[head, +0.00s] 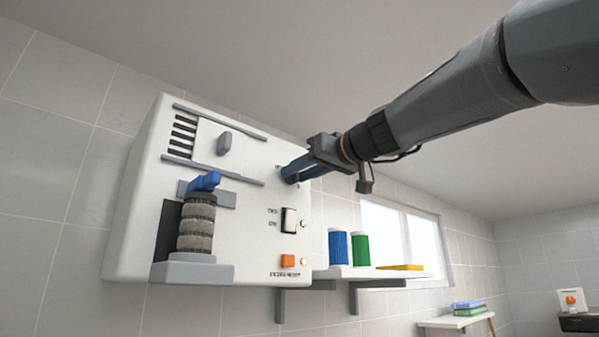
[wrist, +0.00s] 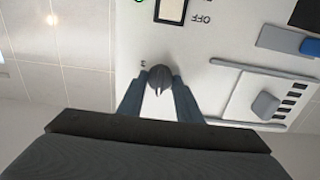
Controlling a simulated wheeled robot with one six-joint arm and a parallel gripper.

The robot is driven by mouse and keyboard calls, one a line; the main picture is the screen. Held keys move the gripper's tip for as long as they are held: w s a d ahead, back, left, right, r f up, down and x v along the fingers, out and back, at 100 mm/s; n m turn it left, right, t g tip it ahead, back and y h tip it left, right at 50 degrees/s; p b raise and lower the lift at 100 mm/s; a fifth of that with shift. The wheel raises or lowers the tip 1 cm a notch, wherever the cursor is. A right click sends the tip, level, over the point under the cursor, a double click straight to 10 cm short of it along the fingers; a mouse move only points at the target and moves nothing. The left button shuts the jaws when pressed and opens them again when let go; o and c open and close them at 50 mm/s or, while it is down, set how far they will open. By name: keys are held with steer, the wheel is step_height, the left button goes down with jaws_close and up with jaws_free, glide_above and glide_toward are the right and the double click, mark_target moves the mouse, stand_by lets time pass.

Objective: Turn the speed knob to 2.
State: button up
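The speed knob (wrist: 161,76) is a dark round knob on the white panel, seen in the wrist view between my two fingertips. A small mark that I cannot read is printed beside it. My gripper (wrist: 160,84) reaches the panel, with its fingers flush against both sides of the knob and no clear gap. In the head view my gripper (head: 291,176) meets the right part of the white machine (head: 140,230), and its fingers hide most of the knob. The knob's pointer setting cannot be read.
Below the knob are a rocker switch (head: 289,220) and an orange button (head: 288,261). To the left are a grey slider (head: 224,142) and a blue-topped roller stack (head: 197,222). A shelf (head: 345,273) on the right holds a blue and a green roll.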

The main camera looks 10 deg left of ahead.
steer(key=c, duration=0.3)
steer(key=shift+c, duration=0.2)
steer(key=shift+m+b, duration=1.25)
steer(key=shift+m, duration=4.55)
steer(key=o, duration=1)
